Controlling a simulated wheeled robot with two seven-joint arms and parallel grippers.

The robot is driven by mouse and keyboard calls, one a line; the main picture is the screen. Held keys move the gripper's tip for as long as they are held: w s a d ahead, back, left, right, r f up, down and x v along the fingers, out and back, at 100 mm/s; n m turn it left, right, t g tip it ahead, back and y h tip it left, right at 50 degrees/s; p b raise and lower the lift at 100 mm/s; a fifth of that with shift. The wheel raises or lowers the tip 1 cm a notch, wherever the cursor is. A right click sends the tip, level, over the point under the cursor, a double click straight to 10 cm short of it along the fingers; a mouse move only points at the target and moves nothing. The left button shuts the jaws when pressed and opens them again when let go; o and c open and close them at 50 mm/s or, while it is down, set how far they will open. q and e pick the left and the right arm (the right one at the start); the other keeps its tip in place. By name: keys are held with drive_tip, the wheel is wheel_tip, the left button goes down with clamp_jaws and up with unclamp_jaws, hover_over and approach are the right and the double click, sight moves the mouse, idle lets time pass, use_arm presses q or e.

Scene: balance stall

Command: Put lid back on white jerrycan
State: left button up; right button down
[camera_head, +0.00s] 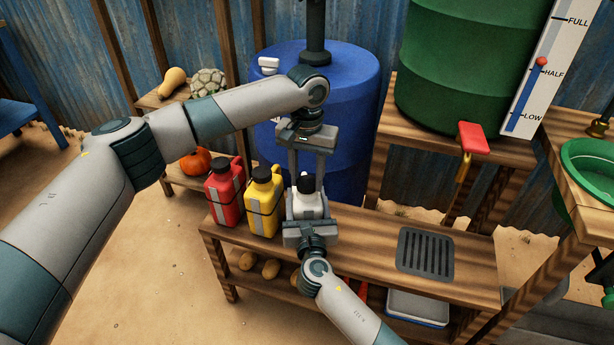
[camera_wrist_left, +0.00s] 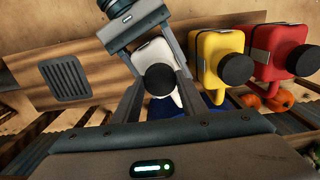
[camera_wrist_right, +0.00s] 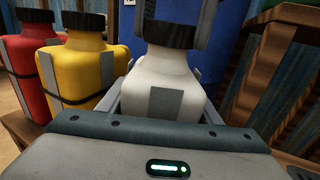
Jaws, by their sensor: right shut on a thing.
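The white jerrycan (camera_head: 305,207) stands on the wooden bench, between the fingers of my right gripper (camera_head: 307,209). The right gripper is shut on its body, which fills the lower middle of the right wrist view (camera_wrist_right: 168,90). The black lid (camera_head: 306,184) sits on top of the jerrycan's neck; it also shows in the left wrist view (camera_wrist_left: 160,79) and looks level in the right wrist view (camera_wrist_right: 171,33). My left gripper (camera_head: 306,180) points down from above. Its fingers are apart, one on each side of the lid. The lid hides the neck's opening.
A yellow jerrycan (camera_head: 262,205) and a red jerrycan (camera_head: 224,190), both with black lids, stand close to the left. A blue barrel (camera_head: 345,95) is behind. A dark grate (camera_head: 425,252) lies on the bench to the right, with bare wood between.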

use_arm(q)
drive_tip(key=m, duration=0.4)
drive_tip(key=shift+m, duration=0.3)
drive_tip(key=m, duration=0.3)
drive_tip(key=shift+m, duration=0.3)
drive_tip(key=o, duration=1.2)
drive_tip(key=shift+c, duration=0.2)
drive_tip(key=shift+r, duration=0.1)
drive_tip(key=shift+r, duration=2.15)
drive_tip(key=shift+c, duration=0.4)
